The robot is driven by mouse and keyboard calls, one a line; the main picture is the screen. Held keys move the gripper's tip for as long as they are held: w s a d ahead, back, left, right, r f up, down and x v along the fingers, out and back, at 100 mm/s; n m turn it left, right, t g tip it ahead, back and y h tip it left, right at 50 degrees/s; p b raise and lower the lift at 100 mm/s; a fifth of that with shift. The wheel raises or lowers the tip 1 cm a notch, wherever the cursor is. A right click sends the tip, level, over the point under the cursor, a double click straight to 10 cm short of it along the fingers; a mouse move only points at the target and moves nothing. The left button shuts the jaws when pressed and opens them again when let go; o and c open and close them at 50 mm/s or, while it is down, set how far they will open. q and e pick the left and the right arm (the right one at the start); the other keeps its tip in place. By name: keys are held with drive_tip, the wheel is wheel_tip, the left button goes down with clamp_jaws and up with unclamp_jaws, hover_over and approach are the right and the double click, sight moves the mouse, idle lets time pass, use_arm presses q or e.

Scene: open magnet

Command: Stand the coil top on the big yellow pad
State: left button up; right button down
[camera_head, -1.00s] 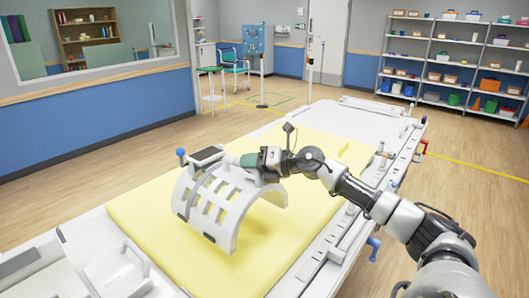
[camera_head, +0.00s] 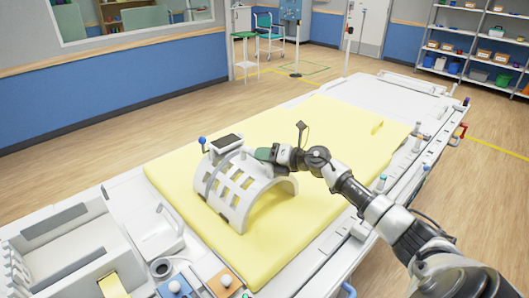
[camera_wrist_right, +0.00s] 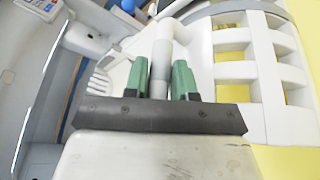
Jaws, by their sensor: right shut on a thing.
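The coil top (camera_head: 218,200) is a white arched shell with rows of slots, upright with its arch upward over the near left part of the big yellow pad (camera_head: 330,130). I cannot tell whether its lower edges touch the pad. My right gripper (camera_head: 263,153) is at the top of the arch. In the right wrist view its green fingers (camera_wrist_right: 160,80) are shut on a pale bar of the coil top (camera_wrist_right: 232,120), with yellow showing through the slots. My left gripper is not in view.
The pad lies on a long white table (camera_head: 385,90) with fittings along its right side. A white bin (camera_head: 60,245) and small blue and orange blocks (camera_head: 222,282) sit at the near end. The pad's far part is mostly clear, apart from a small yellow piece (camera_head: 377,127).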

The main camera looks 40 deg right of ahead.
drive_tip(key=c, duration=1.3)
unclamp_jaws()
drive_tip(key=shift+f, duration=0.1)
drive_tip(key=o, duration=0.4)
drive_tip(key=shift+s, duration=0.1)
drive_tip(key=shift+s+d, duration=0.15)
drive_tip(key=shift+s, duration=0.05)
drive_tip(key=shift+b+v, duration=1.85)
drive_tip(key=shift+v, duration=3.9)
